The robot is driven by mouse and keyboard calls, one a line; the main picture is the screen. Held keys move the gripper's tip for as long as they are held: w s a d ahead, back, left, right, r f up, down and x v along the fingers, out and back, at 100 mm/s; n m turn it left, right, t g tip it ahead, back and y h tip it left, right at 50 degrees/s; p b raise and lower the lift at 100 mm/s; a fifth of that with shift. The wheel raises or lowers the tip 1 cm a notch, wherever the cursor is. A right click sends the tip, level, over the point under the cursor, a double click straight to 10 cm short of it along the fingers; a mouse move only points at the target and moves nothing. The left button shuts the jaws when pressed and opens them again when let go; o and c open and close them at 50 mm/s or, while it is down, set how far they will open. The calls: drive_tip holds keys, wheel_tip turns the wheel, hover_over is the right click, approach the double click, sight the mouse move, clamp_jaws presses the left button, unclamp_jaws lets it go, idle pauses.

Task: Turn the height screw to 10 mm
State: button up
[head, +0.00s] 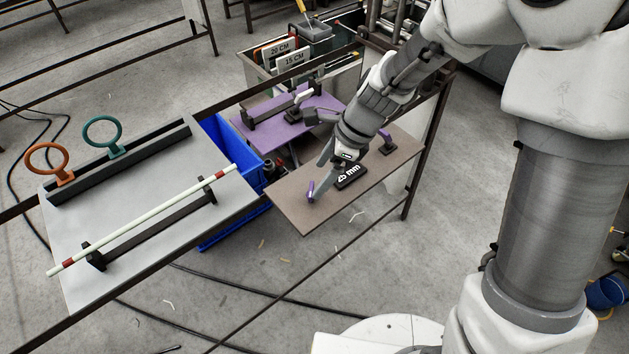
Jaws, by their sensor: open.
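A brown board (293,212) carries a black plate with white lettering (352,176) that seems to read "25 mm". A small purple upright piece (310,191) stands near the board's left end, and a second purple piece (386,143) is at its far right side. I cannot tell which of these parts is the height screw. My gripper (326,174) reaches down over the left half of the board, close to the left purple piece. It is open, with nothing seen between its fingers. My gripper and wrist hide part of the board, and contact with the purple piece cannot be told.
Orange (47,160) and green (102,131) rings stand behind. A blue bin (222,150), a purple plate (262,130) and signs (282,54) lie beyond.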

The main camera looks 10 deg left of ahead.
sight(311, 188)
drive_tip(key=x, duration=0.4)
drive_tip(key=shift+a+f, duration=0.1)
drive_tip(key=shift+f, duration=0.3)
drive_tip(key=c, duration=1.4)
